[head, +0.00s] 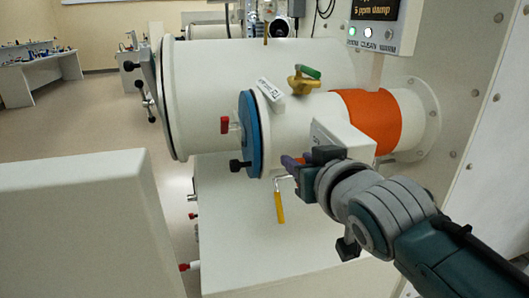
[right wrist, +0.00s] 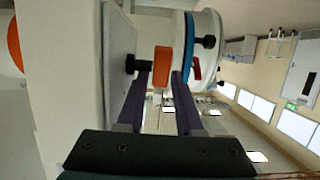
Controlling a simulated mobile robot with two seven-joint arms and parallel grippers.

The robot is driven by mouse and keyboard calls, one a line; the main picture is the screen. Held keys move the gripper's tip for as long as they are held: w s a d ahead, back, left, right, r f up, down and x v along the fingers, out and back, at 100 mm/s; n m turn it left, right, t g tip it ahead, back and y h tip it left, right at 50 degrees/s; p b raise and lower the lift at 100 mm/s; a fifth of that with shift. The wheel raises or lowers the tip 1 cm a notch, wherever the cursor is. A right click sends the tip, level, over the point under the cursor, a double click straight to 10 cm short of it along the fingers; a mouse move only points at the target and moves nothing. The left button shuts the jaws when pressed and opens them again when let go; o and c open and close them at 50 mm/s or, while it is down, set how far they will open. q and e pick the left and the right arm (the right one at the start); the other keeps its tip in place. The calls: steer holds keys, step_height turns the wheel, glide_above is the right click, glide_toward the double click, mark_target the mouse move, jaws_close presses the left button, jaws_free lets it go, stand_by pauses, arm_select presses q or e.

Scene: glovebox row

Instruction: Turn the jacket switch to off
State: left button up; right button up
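The orange jacket (head: 370,120) wraps the white side tube, and its edge shows in the right wrist view (right wrist: 14,45). A white box (head: 345,139) sits on the tube beside it. In the right wrist view, a black stem (right wrist: 137,64) sticks out of the box side, with an orange switch lever (right wrist: 163,64) by it. My right gripper (head: 291,161) is at the box's left face, mostly hiding the switch in the head view. Its purple fingers (right wrist: 161,75) are apart, with the lever between the tips; contact is unclear. My left gripper is not in view.
A blue ring door (head: 248,134) with a red knob (head: 225,125) is left of the gripper. A green-and-brass valve (head: 304,79) is above, a yellow handle (head: 280,207) below. A white panel (head: 75,225) stands at lower left.

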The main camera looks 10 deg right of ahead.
steer(key=v, duration=0.9)
steer(key=shift+s+p, duration=0.35)
steer(key=shift+r, duration=0.1)
steer(key=s+d+f+n+g, duration=0.15)
steer(key=s+g, duration=0.25)
steer(key=s, duration=0.4)
steer(key=s+f+g, duration=0.3)
steer(key=s, duration=0.5)
steer(key=s+d+f+g, duration=0.15)
steer(key=s+g, duration=0.25)
steer(key=s, duration=0.5)
step_height(320, 180, up, 27)
steer(key=w+p, duration=0.1)
steer(key=p, duration=2.8)
steer(key=shift+r, duration=0.2)
